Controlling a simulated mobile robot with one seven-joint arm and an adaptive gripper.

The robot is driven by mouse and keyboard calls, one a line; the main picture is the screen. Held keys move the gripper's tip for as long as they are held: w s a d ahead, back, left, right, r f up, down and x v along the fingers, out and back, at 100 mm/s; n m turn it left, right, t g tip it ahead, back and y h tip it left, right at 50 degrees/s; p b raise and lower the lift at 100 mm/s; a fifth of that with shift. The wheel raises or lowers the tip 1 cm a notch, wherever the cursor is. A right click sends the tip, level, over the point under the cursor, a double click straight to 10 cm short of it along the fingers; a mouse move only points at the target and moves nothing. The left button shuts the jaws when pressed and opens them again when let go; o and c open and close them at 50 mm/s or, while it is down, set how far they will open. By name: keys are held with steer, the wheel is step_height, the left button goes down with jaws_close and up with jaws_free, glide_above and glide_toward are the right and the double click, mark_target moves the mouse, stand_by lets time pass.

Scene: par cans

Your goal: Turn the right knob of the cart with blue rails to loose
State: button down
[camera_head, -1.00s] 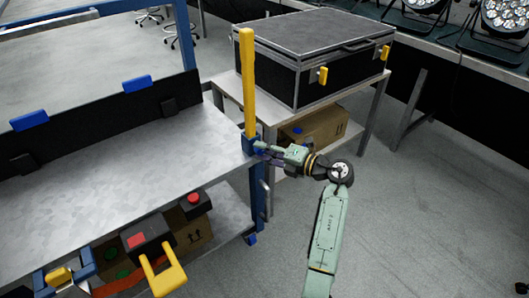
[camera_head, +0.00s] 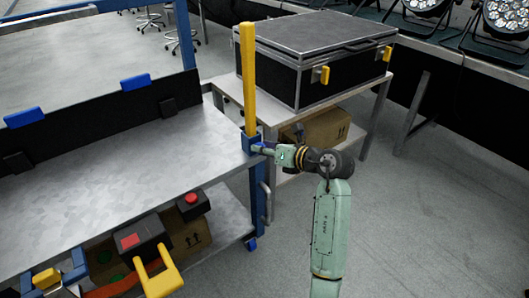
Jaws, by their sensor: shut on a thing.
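The cart with blue rails (camera_head: 110,190) fills the left side, with a bare grey metal top. A yellow post (camera_head: 248,75) stands upright in a blue socket (camera_head: 250,143) at its right corner. My gripper (camera_head: 262,149) reaches in from the right and is shut on the right knob at the outer side of this socket. The knob is mostly hidden by the fingers, so I cannot read its setting. A second yellow post end (camera_head: 46,278) sits in a blue bracket at the bottom left.
A black case (camera_head: 315,60) with yellow latches sits on a grey table behind, with a cardboard box (camera_head: 325,128) underneath. Floor to the right is clear.

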steer(key=shift+n, duration=0.3)
stand_by(0.4)
steer(key=c, duration=1.2)
jaws_free()
steer(key=shift+c, duration=0.2)
steer(key=v, duration=1.2)
steer(key=shift+a+r, duration=0.1)
steer(key=shift+a, duration=0.05)
